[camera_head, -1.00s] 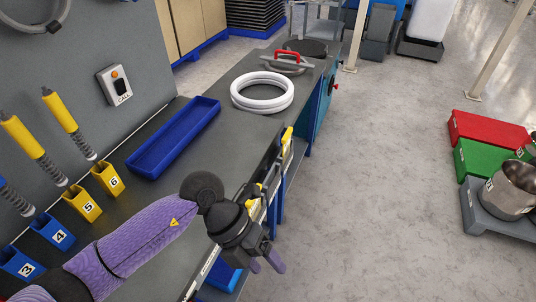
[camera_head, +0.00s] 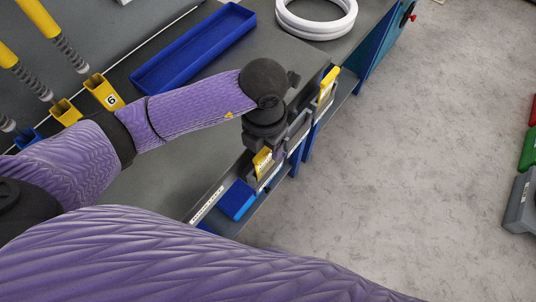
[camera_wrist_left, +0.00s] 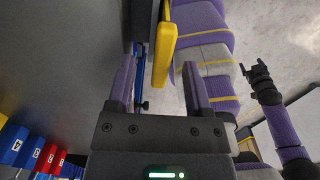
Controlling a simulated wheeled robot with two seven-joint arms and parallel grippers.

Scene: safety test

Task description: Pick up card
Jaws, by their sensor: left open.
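Two yellow cards stand in holders along the table's front edge in the head view: a nearer card (camera_head: 262,161) and a farther card (camera_head: 328,83). My left gripper (camera_head: 266,138) points down at that edge, just above and behind the nearer card; its fingers are mostly hidden there. In the left wrist view a yellow card (camera_wrist_left: 163,50) shows edge-on ahead of the gap between the open purple fingers (camera_wrist_left: 159,85). I cannot tell whether it touches a finger. My right gripper (camera_wrist_left: 258,76) shows small at the right of that view; its jaws are unclear.
The dark table (camera_head: 165,185) carries a blue tray (camera_head: 190,50) and white rings (camera_head: 316,14). Yellow numbered holders (camera_head: 104,91) stand at left. A blue bin (camera_head: 238,199) sits below the edge. My own purple arm fills the bottom of the head view.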

